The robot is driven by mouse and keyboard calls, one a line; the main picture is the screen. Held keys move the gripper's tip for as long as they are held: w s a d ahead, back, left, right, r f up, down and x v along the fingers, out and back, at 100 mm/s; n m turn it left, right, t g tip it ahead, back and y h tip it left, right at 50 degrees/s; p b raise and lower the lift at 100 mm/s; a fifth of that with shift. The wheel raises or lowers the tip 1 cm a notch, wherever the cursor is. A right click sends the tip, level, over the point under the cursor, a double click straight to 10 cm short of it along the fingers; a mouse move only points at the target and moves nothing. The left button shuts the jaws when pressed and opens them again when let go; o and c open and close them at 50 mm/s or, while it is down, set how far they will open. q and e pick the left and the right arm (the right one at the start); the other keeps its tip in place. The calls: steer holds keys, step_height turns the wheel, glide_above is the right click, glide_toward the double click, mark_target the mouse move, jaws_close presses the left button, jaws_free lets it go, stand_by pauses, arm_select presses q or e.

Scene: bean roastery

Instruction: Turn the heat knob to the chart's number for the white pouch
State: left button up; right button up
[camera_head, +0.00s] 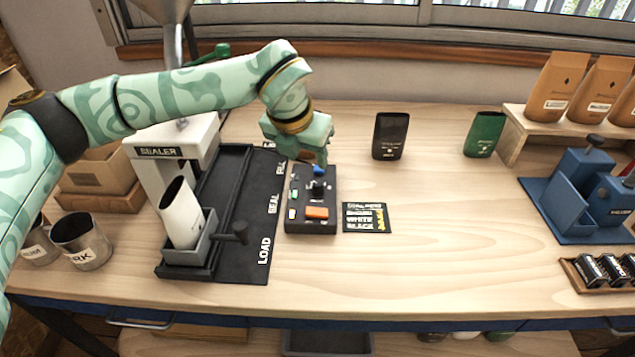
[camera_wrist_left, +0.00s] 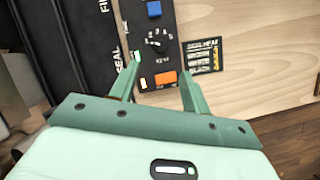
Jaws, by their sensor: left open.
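The heat knob (camera_head: 317,188) is a small black dial on the dark control box (camera_head: 298,214). In the left wrist view the knob (camera_wrist_left: 157,44) has small white numbers around it; its exact setting is too small to read. My left gripper (camera_head: 312,160) is above the far end of the box, pointing down. In the left wrist view its fingers (camera_wrist_left: 160,64) are apart, with nothing between them, short of the knob. The black chart (camera_head: 366,217) lies right of the box; WHITE and BLACK rows show, but its yellow figures are unclear. The white pouch (camera_head: 181,214) stands tilted in a grey holder (camera_head: 186,253).
The box also bears an orange button (camera_head: 317,213) and a blue one (camera_head: 320,170). The sealer (camera_head: 158,152) and its black track (camera_head: 250,225) stand left. A black pouch (camera_head: 390,136) and a green pouch (camera_head: 484,135) stand behind.

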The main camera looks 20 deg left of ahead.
mark_target(317, 184)
arm_select(q)
steer(key=b+x, duration=0.3)
steer(key=x, duration=0.8)
steer(key=shift+w+d+f, duration=0.1)
steer(key=shift+f, duration=0.15)
steer(key=c, duration=1)
